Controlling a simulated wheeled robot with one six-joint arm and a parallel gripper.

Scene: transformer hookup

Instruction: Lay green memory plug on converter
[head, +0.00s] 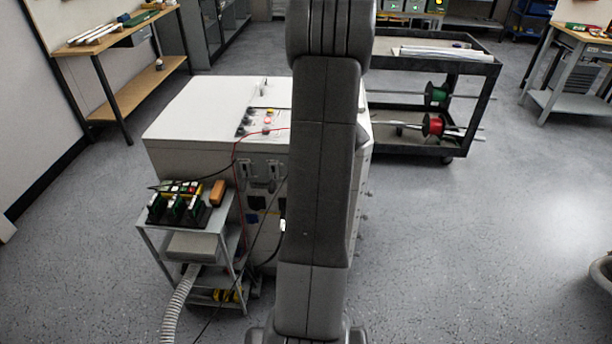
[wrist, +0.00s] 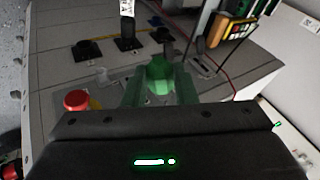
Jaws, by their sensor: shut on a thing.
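In the wrist view, my gripper (wrist: 158,92) is shut on the green memory plug (wrist: 158,73), which shows between the two greenish fingers. Whether the plug touches the top cannot be told. In the head view, the converter (head: 205,110) is the large white cabinet in the middle, with a small control panel on top. My arm crosses in front of it and hides its right part. My gripper and the plug cannot be made out there.
A small cart (head: 226,215) with a black rack of green boards stands at front left. A dark trolley (head: 480,68) stands behind right.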

